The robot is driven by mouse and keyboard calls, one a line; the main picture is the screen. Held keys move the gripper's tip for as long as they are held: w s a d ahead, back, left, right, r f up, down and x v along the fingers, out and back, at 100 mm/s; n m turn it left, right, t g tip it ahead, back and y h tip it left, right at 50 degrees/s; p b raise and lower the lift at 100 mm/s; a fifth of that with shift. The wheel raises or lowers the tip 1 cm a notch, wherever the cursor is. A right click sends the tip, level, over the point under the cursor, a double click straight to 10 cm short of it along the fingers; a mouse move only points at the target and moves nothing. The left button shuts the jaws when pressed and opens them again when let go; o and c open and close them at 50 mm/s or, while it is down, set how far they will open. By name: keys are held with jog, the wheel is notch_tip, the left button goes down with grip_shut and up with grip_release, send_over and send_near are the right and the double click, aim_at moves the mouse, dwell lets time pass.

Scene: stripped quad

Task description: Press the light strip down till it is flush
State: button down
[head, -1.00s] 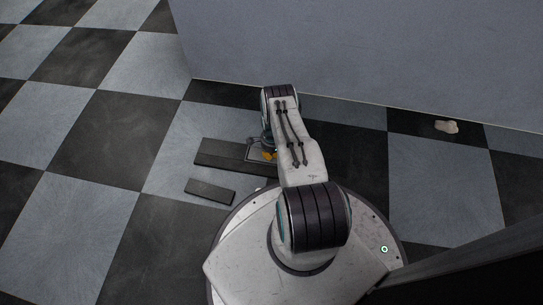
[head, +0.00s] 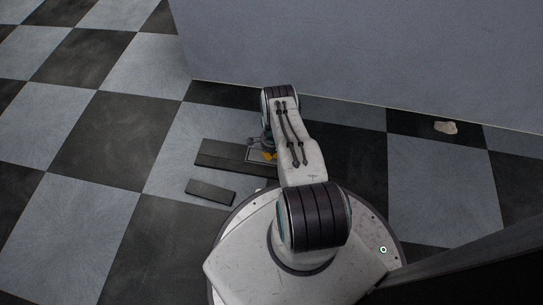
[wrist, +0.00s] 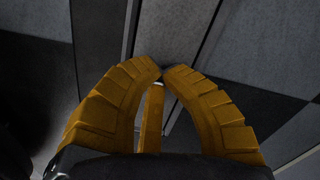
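A dark flat strip-shaped panel (head: 225,154) lies on the floor left of my arm in the head view. A small grey piece with a pale edge (head: 254,156) sits at its right end, partly hidden by my arm. I cannot tell for sure which part is the light strip. I see nothing clearly held. Whether the tips touch the surface cannot be told.
A second, shorter dark bar (head: 210,192) lies separately on the floor, nearer my base. A grey wall (head: 370,60) stands behind. A small pale lump (head: 445,127) lies by the wall at right. The checkered floor (head: 100,200) at left is clear.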

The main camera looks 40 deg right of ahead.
jog(key=shift+r+p, duration=2.25)
jog(key=shift+r, duration=1.2)
